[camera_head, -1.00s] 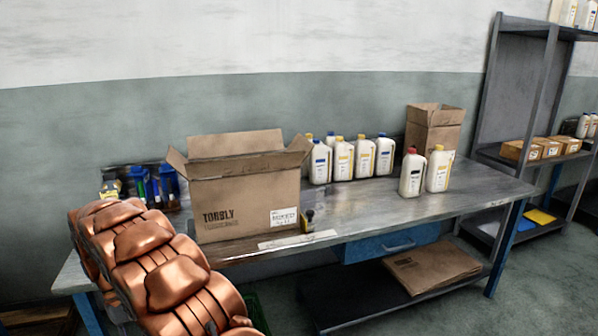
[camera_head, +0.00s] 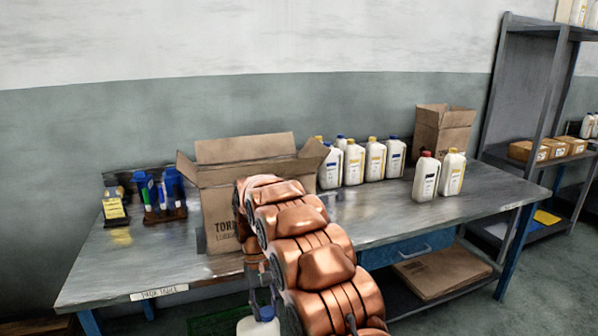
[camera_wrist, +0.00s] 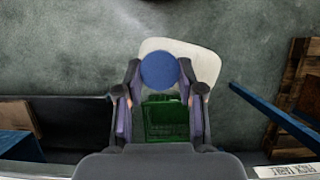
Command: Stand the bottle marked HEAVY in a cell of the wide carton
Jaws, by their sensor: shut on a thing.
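My gripper (camera_head: 262,302) is shut on a white bottle (camera_head: 258,327) with a blue cap, low in front of the table's near edge. The wrist view shows the blue cap between the fingers (camera_wrist: 160,95) and the white shoulder (camera_wrist: 205,60) behind it. I cannot read this bottle's label. The wide carton (camera_head: 218,205), printed with dark letters, stands open on the table beyond my arm. My arm hides its right front, and its cells cannot be seen from here. Several white bottles (camera_head: 375,163) with yellow and blue caps stand behind it to the right.
A red-capped bottle (camera_head: 426,178) and a yellow-capped one (camera_head: 452,173) stand at the table's right. A taller, narrower carton (camera_head: 442,130) is at the back. A rack of blue-topped items (camera_head: 160,197) is at left. A green crate (camera_wrist: 165,118) lies below. The front left tabletop is clear.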

